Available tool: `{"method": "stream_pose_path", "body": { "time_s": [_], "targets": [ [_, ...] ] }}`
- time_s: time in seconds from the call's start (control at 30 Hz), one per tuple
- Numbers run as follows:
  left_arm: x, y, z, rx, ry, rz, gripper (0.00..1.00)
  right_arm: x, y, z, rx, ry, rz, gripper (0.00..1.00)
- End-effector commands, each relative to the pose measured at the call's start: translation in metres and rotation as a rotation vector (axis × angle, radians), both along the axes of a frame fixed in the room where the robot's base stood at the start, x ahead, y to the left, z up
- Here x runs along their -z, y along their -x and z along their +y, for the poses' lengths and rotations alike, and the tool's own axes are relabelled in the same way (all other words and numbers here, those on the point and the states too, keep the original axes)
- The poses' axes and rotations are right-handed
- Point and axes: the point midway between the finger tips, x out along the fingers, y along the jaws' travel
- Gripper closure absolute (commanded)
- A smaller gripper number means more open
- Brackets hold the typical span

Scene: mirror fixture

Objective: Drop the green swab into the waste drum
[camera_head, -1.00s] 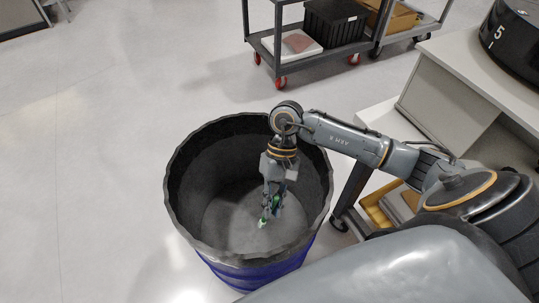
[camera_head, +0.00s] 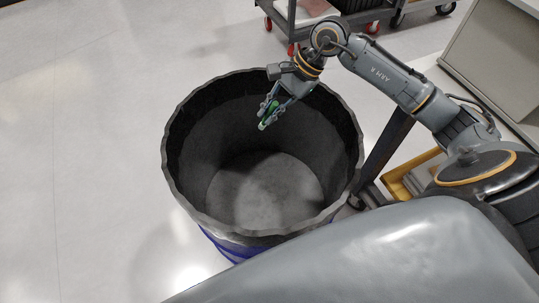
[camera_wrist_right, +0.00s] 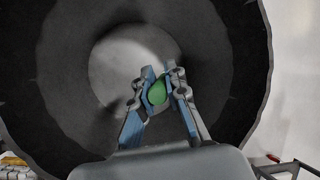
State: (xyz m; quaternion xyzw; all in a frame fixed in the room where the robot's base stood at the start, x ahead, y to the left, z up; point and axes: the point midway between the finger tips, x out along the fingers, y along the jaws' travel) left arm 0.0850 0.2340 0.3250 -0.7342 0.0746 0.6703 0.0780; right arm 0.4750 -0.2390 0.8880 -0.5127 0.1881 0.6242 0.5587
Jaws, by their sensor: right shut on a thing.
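The green swab (camera_head: 270,112) is held between the fingers of my right gripper (camera_head: 269,110), with a pale tip at its lower end. In the right wrist view the swab shows as a green rounded end (camera_wrist_right: 157,92) between the two fingertips (camera_wrist_right: 158,90). The waste drum (camera_head: 190,185) is a large dark open drum with a blue outside, standing on the floor. The gripper and swab are over the drum's opening, towards its far right side in the head view. The drum's visible floor looks empty. My left gripper is not in view.
A grey cart (camera_head: 291,14) with red wheels stands behind the drum. A pale cabinet (camera_head: 490,50) is at the right. A yellow tray (camera_head: 408,182) lies on a low shelf right of the drum. The floor left of the drum is clear.

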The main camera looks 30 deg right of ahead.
Motion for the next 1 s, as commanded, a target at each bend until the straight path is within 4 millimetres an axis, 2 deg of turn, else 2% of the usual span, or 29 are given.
{"method": "stream_pose_path", "body": {
  "time_s": [0.1,0.3,0.63,0.67,0.7,0.8,1.0],
  "targets": [
    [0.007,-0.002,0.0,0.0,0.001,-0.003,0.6,0.017,0.0,0.001,-0.001,-0.003,0.001,1.0],
    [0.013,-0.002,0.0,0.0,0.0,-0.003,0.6,0.038,0.0,0.0,-0.001,-0.002,0.001,1.0],
    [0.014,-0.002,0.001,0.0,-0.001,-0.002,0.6,0.043,0.0,0.0,-0.002,0.0,-0.001,1.0],
    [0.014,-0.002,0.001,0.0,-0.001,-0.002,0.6,0.043,0.0,0.0,-0.002,0.0,-0.001,0.84],
    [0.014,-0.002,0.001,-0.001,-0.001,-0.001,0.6,0.043,0.0,0.0,-0.002,-0.001,-0.001,0.76],
    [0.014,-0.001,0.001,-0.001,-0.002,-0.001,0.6,0.043,0.0,0.0,-0.002,-0.001,-0.001,0.6],
    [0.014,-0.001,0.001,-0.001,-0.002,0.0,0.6,0.043,0.0,0.0,-0.002,-0.001,-0.001,0.6]
  ]
}}
